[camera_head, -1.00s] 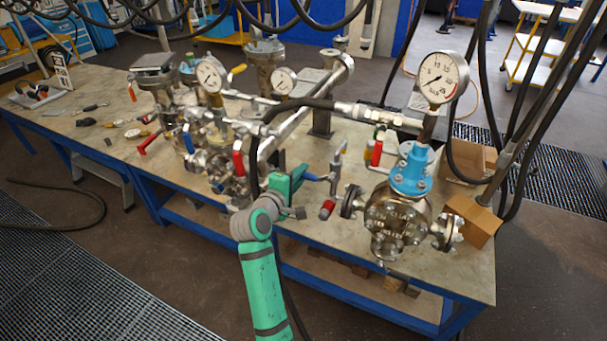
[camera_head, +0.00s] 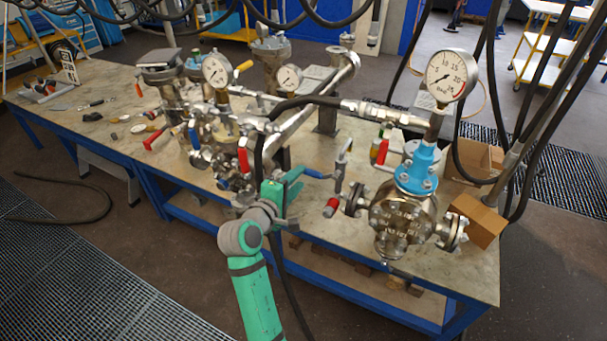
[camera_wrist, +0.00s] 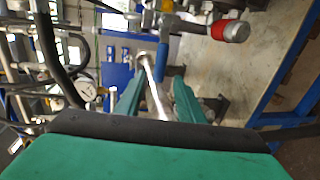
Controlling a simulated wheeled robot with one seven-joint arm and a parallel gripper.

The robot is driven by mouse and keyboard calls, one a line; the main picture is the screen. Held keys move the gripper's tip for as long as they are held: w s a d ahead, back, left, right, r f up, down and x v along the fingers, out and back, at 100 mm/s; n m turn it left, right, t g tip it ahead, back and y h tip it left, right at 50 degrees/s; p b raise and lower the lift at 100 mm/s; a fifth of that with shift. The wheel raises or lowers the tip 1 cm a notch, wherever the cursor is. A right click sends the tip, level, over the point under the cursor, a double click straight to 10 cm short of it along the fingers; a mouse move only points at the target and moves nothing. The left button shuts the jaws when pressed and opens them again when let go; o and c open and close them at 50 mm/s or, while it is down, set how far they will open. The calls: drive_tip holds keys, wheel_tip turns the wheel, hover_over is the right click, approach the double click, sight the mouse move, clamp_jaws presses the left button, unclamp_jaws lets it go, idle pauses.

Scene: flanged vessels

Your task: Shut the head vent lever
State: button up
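The blue handle (camera_wrist: 163,55) shows just beyond the fingertips; contact cannot be told. A red lever (camera_head: 382,151) stands upright beside the right vessel's blue neck (camera_head: 417,165). A red knob (camera_head: 331,207) sits below the blue-handled valve and also shows in the wrist view (camera_wrist: 230,31). Which lever is the head vent cannot be told.
The right vessel (camera_head: 402,222) carries a large gauge (camera_head: 451,76). A black hose (camera_head: 285,106) arches above my gripper. More vessels, red levers and gauges crowd the left. Cardboard boxes (camera_head: 478,220) stand at right.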

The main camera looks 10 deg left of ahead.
drive_tip(key=v, duration=0.5)
drive_tip(key=shift+s+r, duration=0.1)
idle(0.3)
drive_tip(key=s+d+f+m+g+y, duration=0.15)
drive_tip(key=s+d+f, duration=0.25)
drive_tip(key=s+f, duration=0.6)
drive_tip(key=s+d+f+m+t+y, duration=0.1)
drive_tip(key=s+d+f+m+y, duration=0.25)
drive_tip(key=s+f, duration=0.65)
drive_tip(key=s+d+r+m, duration=0.1)
drive_tip(key=s+d+m, duration=0.4)
drive_tip(key=s, duration=0.6)
drive_tip(key=s+d+r+m+h, duration=0.1)
drive_tip(key=s+d+m, duration=0.4)
drive_tip(key=s, duration=0.7)
drive_tip(key=shift+s+r, duration=0.2)
drive_tip(key=shift+s, duration=0.05)
